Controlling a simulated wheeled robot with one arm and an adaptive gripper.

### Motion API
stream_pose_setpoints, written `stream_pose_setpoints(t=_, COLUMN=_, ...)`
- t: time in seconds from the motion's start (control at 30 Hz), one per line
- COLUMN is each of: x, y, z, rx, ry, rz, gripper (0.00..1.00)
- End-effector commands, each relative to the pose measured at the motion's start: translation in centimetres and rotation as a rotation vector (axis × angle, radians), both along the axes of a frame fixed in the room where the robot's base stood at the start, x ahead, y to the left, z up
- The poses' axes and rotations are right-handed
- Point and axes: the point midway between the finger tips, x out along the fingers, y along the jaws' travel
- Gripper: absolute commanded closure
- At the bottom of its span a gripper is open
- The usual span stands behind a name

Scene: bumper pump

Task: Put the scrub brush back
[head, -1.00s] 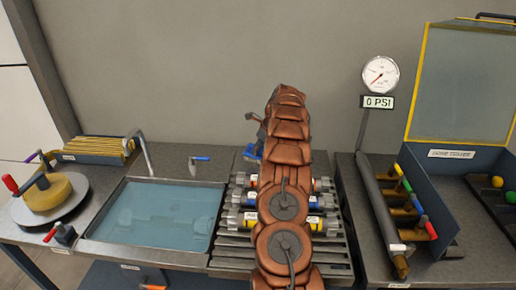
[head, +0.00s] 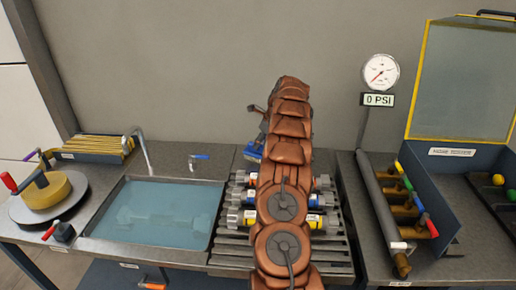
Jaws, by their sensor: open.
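My copper-coloured arm reaches away from me over the rack, toward the back wall. Only a small part of my gripper (head: 257,109) shows, left of the arm's far end; its fingertips are mostly hidden. Just below it is a small blue object with a pale yellowish lower edge (head: 253,152), which looks like the scrub brush. It is at the back of the worktop, partly behind my arm. I cannot tell whether the gripper touches it.
A slatted rack (head: 230,259) with several capped cylinders lies under my arm. A water-filled basin (head: 150,238) with a tap is left of it. A gauge (head: 381,72) reading 0 PSI and an open yellow-edged guard (head: 465,85) stand right. A turntable (head: 50,203) is far left.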

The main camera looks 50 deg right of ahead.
Motion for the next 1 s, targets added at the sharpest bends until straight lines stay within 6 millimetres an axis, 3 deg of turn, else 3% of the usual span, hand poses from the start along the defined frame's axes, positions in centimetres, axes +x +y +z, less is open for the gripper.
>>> stream_pose_setpoints(t=0.23, x=-1.5, y=-0.5, z=3.8, rx=-0.003, ry=-0.004, rz=0.0, gripper=0.48)
stream_pose_setpoints(t=0.5, x=-2.6, y=-0.7, z=6.5, rx=0.0, ry=0.001, rz=0.001, gripper=0.48)
stream_pose_setpoints(t=1.0, x=-3.4, y=-0.9, z=8.4, rx=0.003, ry=0.003, rz=0.002, gripper=0.48)
